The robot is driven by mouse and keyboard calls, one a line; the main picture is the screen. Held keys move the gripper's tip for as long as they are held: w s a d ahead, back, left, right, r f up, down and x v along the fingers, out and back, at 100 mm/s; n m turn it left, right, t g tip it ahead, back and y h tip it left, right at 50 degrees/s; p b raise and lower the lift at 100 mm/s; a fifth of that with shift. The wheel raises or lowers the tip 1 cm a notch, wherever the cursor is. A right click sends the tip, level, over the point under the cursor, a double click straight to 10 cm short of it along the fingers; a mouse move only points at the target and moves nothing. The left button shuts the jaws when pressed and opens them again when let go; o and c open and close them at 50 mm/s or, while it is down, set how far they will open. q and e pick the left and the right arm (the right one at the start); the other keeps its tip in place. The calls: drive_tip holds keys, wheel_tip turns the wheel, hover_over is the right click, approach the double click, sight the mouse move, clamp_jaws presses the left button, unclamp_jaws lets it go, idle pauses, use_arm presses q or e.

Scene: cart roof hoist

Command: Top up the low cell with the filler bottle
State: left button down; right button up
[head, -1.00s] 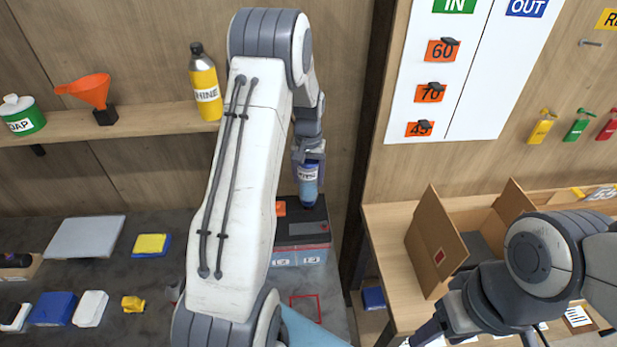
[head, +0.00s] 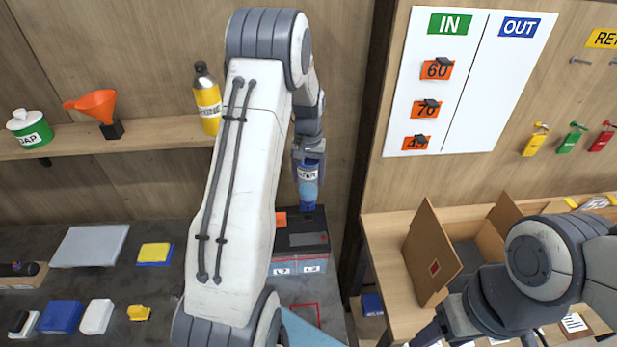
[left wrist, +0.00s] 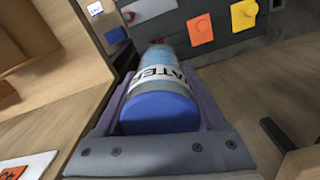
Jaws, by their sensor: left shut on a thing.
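The filler bottle (head: 308,188) is light blue with a white label. My left gripper (head: 309,165) is shut on it and holds it roughly vertical at the battery's back right in the head view. Whether its lower end touches the battery (head: 302,246) is unclear. In the left wrist view the bottle (left wrist: 160,108) lies between both fingers, its broad flat blue end toward the camera and part of "WATER" legible. The battery has a dark top and a grey front with white labels. Its cell openings and levels cannot be made out. My right gripper's fingertips are out of view.
A wooden shelf (head: 165,133) holds a yellow bottle (head: 207,98), an orange funnel (head: 97,105) and a green tub (head: 30,130). An open cardboard box (head: 432,255) stands on the right bench. A dark post (head: 372,130) rises right of the battery. Sponges and blocks lie left.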

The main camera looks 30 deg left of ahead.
sight(309, 160)
use_arm(q)
drive_tip(key=shift+r+p, duration=2.15)
drive_tip(key=shift+r, duration=0.85)
drive_tip(key=shift+d+f, duration=0.1)
drive_tip(key=shift+f, duration=0.05)
